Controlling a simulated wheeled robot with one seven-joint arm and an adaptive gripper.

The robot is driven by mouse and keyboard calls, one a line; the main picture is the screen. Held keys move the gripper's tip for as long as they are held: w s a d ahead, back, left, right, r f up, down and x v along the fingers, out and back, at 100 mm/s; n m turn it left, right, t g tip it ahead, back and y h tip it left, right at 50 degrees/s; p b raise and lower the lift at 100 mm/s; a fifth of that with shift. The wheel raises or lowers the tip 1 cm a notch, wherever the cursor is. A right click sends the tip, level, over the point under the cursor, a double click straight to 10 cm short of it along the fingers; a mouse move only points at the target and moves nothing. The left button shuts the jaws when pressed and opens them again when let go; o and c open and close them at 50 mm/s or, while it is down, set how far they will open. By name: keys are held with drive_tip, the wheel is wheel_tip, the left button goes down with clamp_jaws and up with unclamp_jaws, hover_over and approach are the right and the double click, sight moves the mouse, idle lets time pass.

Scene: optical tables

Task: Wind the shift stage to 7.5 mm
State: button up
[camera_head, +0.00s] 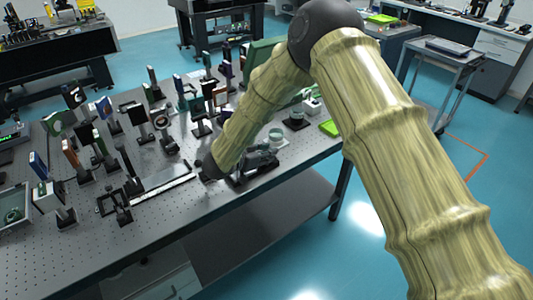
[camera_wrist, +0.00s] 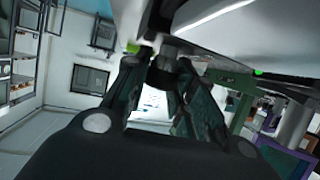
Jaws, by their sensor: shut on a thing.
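In the wrist view my gripper (camera_wrist: 160,76) has its two fingers closed around a dark round knob (camera_wrist: 166,62). The knob sits below a pale body that fills the upper part of that view. In the head view my arm reaches down to the front part of the optical table, and its dark end (camera_head: 212,168) is beside a low dark mechanism (camera_head: 255,168). This mechanism may be the shift stage, but I cannot tell for sure. The fingers and knob are hidden or too small there. No scale or reading is legible in either view.
The perforated optical table (camera_head: 190,222) carries several mounted optics left of and behind my arm. A long pale rail (camera_head: 163,187) lies left of my gripper. A bright green item (camera_head: 329,128) is near the right edge.

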drive_tip(key=shift+w+r, duration=0.15)
drive_tip(key=shift+r, duration=0.05)
drive_tip(key=o, duration=1)
drive_tip(key=shift+d+f, duration=0.1)
drive_tip(key=shift+o, duration=0.2)
drive_tip(key=v, duration=1.2)
drive_tip(key=shift+f, duration=0.1)
